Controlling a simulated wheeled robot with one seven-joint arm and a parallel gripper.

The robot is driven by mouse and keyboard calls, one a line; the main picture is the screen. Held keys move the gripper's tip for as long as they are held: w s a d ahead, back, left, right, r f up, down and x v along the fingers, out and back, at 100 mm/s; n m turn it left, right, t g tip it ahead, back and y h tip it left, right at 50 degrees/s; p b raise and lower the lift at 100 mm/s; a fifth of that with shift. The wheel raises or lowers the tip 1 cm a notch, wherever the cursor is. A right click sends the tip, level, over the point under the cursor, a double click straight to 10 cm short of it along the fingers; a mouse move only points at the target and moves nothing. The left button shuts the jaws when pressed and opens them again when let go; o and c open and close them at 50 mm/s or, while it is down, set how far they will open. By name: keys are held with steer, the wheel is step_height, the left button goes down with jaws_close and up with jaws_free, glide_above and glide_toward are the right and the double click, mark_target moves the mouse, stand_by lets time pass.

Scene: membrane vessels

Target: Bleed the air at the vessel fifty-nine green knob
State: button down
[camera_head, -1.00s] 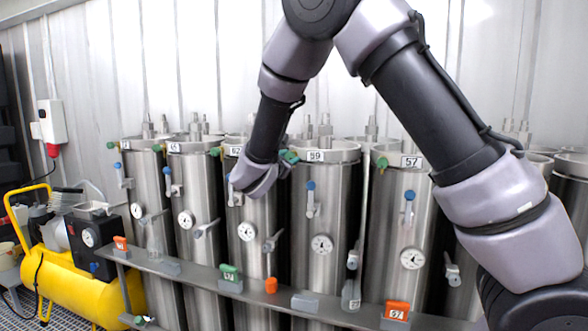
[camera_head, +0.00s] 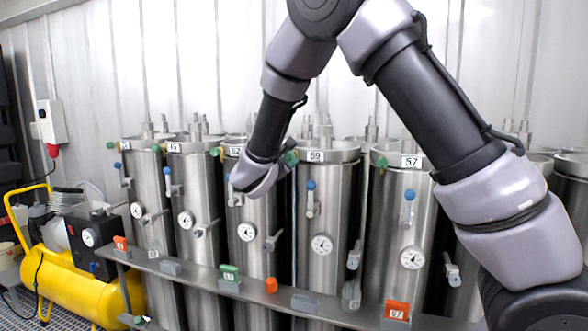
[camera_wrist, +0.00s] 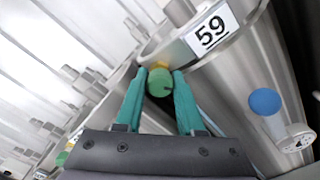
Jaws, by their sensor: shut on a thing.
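Vessel 59 (camera_head: 322,205) is a steel cylinder with a "59" label near its top rim. It also shows in the wrist view, with its label (camera_wrist: 211,30) at upper right. The green knob (camera_wrist: 160,83) sits on a short brass stem at the vessel's rim, left of the label. My gripper (camera_wrist: 160,86) is shut on the green knob, with one teal finger on each side. In the head view, my gripper (camera_head: 290,157) is small and partly hidden by my wrist, at the upper left of vessel 59.
Vessel 57 (camera_head: 400,220) stands to the right, and more vessels stand to the left. A blue-knobbed valve (camera_wrist: 265,101) is on the front of vessel 59. A grey shelf rail (camera_head: 200,281) with coloured tags runs in front. A yellow compressor (camera_head: 75,285) stands at far left.

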steer(key=m, duration=0.4)
steer(key=shift+f, duration=0.1)
steer(key=m, duration=0.5)
steer(key=shift+c, duration=2.4)
jaws_free()
steer(key=shift+s, duration=0.1)
